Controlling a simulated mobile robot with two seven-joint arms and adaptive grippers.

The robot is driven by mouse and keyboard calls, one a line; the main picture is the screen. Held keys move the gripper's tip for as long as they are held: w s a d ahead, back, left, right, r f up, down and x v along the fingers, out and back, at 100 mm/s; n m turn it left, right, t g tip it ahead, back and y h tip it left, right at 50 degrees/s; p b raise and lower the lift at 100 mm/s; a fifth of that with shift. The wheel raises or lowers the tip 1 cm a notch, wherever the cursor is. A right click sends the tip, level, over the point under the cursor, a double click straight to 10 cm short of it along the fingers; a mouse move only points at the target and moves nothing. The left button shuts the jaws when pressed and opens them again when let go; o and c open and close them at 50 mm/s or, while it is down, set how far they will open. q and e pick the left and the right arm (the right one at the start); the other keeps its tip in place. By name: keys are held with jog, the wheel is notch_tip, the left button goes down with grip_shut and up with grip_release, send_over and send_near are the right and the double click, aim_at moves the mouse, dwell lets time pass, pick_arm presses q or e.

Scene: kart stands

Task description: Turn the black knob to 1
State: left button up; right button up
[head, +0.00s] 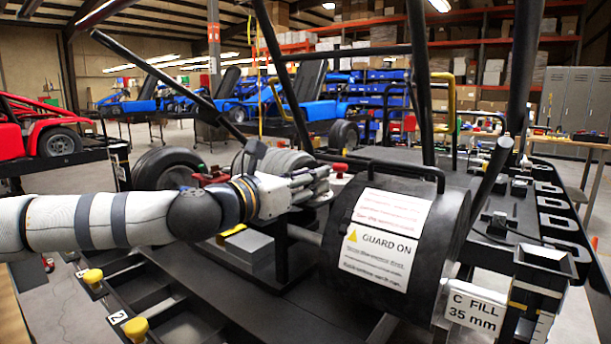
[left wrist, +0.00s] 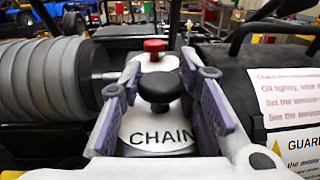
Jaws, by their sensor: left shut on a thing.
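The black knob (left wrist: 158,90) stands on a white round plate (left wrist: 140,130) marked CHAIN in the left wrist view. My left gripper (left wrist: 160,88) has a purple-padded finger on each side of the knob and is shut on it. No number 1 shows on the plate; the fingers cover part of it. In the head view my left gripper (head: 322,184) reaches in from the left to just behind the black guard drum, and the knob is hidden there. My right gripper is not in view.
A red knob (left wrist: 154,46) stands just behind the black one. The black guard drum (head: 455,250), labelled GUARD ON, is close on the right. A ribbed grey cylinder (left wrist: 50,85) is close on the left. Yellow knobs (head: 134,328) line the front left frame.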

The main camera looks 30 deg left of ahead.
pick_arm(q)
jog(key=n+y, duration=0.2)
jog(key=y, duration=0.1)
jog(key=n+y, duration=0.2)
jog(key=y, duration=0.2)
jog(key=shift+d+f+n, duration=0.2)
jog(key=shift+n, duration=0.1)
jog(key=shift+a+r+n+g+y, duration=0.1)
jog(key=shift+n+g+y, duration=0.65)
jog(key=shift+y, duration=0.45)
jog(key=shift+a+f+n+g+y, duration=0.1)
jog(key=shift+n+g+y, duration=0.4)
jog(key=shift+n+y, duration=0.55)
jog(key=shift+r+n+g+y, duration=0.1)
jog(key=shift+n+g+y, duration=0.6)
jog(key=shift+y, duration=0.65)
jog(key=o, duration=1.2)
jog(key=shift+w, duration=0.1)
jog(key=shift+c, duration=0.2)
jog(key=v, duration=1.2)
